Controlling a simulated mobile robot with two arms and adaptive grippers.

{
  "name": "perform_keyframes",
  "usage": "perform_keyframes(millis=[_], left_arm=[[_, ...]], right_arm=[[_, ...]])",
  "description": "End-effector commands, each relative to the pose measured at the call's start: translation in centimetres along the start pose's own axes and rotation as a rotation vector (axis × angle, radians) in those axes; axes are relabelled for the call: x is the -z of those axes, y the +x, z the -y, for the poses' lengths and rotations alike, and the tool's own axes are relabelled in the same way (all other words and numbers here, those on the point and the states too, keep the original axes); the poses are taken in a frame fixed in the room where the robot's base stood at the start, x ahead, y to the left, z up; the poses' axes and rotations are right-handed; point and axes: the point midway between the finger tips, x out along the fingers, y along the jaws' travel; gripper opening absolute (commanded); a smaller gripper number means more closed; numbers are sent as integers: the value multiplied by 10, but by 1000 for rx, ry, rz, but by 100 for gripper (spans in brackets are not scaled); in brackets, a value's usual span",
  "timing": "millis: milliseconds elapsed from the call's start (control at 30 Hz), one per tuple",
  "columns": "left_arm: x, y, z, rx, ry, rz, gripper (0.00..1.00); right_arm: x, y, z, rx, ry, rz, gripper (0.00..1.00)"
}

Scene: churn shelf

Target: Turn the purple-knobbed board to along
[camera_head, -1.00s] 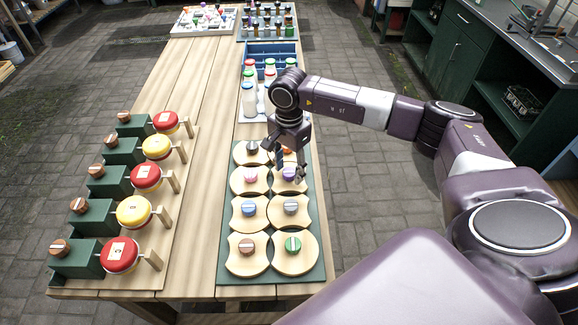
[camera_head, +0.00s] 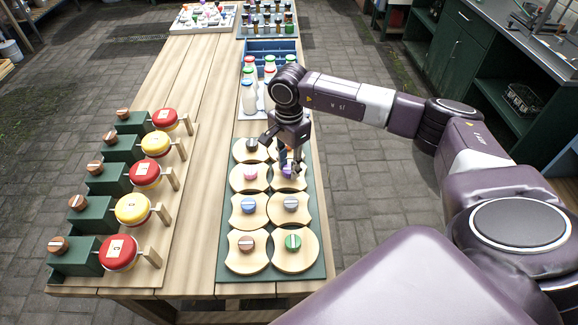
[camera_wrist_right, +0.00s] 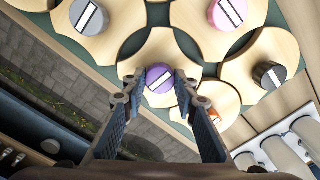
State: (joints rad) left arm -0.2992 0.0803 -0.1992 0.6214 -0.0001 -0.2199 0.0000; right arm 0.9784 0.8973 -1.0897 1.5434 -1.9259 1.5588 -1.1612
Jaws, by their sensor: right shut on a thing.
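The purple-knobbed board (camera_head: 290,185) is a pale round wooden board in the right column of the green base, second row from the far end. Its purple knob (camera_wrist_right: 159,80) has a white stripe, slightly tilted from level in the right wrist view. My right gripper (camera_head: 288,166) comes down over this board and hides part of it. In the right wrist view its two fingers (camera_wrist_right: 160,86) lie on either side of the purple knob, shut on it. My left gripper is not in view.
Boards with pink (camera_head: 250,173), grey (camera_head: 291,203), blue (camera_head: 248,205), and green (camera_head: 293,242) knobs sit close around on the green base (camera_head: 225,268). Capped bottles (camera_head: 249,98) stand behind it. A rack of red and yellow discs (camera_head: 145,173) stands at left. Bare planks lie between.

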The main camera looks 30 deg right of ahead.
Motion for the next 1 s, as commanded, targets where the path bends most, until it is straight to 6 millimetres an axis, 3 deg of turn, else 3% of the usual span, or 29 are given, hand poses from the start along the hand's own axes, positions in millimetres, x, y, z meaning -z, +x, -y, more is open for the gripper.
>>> perform_keyframes(millis=[1000], left_arm=[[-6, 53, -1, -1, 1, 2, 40]], right_arm=[[1, 1, 1, 3, 918, 0, 2]])
